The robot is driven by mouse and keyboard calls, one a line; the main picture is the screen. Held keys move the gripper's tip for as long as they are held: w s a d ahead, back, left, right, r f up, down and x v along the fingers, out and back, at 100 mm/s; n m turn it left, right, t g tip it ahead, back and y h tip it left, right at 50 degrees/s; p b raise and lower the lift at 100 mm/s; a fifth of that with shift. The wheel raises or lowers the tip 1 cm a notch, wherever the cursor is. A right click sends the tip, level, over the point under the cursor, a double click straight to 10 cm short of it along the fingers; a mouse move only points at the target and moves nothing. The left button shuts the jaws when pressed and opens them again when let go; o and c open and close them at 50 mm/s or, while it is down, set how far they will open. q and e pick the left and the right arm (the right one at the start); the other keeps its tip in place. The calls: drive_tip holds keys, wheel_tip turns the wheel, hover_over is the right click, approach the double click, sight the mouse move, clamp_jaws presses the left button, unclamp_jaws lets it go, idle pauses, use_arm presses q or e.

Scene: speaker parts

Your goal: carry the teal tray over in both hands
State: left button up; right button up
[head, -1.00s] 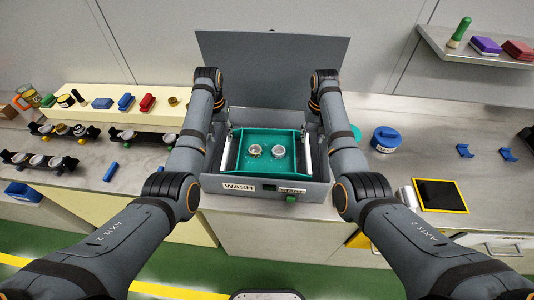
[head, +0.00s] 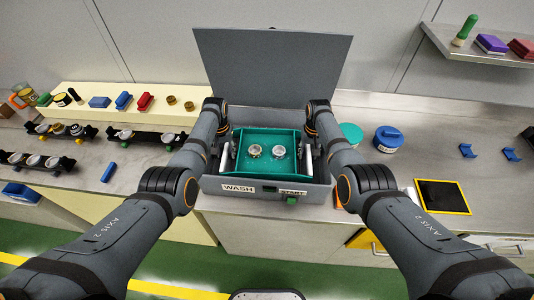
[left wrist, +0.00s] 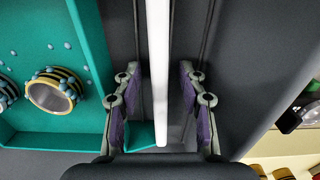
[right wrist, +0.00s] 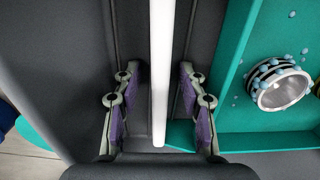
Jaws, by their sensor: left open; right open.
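The teal tray (head: 268,173) sits level inside the grey open-topped box marked WASH (head: 215,187). Two round ringed parts lie in it, one gold-banded (head: 255,151) and one silver (head: 279,152); the wrist views show bluish drops on them. A white bar handle runs along each side of the tray. My left gripper (left wrist: 157,108) is open with the left handle (left wrist: 158,60) between its fingers, a gap on both sides. My right gripper (right wrist: 158,108) is open with the right handle (right wrist: 161,60) between its fingers, also with gaps.
The box's grey lid (head: 275,65) stands raised behind. Left are a cream shelf (head: 140,118) with small coloured parts and dark racks. Right are a blue lidded container (head: 388,139), a yellow-edged black pad (head: 442,196) and blue cradles (head: 467,151). Between them the right counter is fairly clear.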

use_arm(q)
drive_tip(key=shift+s+r, duration=0.1)
drive_tip(key=shift+c, duration=0.9)
use_arm(e)
drive_tip(key=shift+s+r, duration=0.1)
drive_tip(key=shift+c, duration=0.9)
use_arm(q)
clamp_jaws()
use_arm(e)
clamp_jaws()
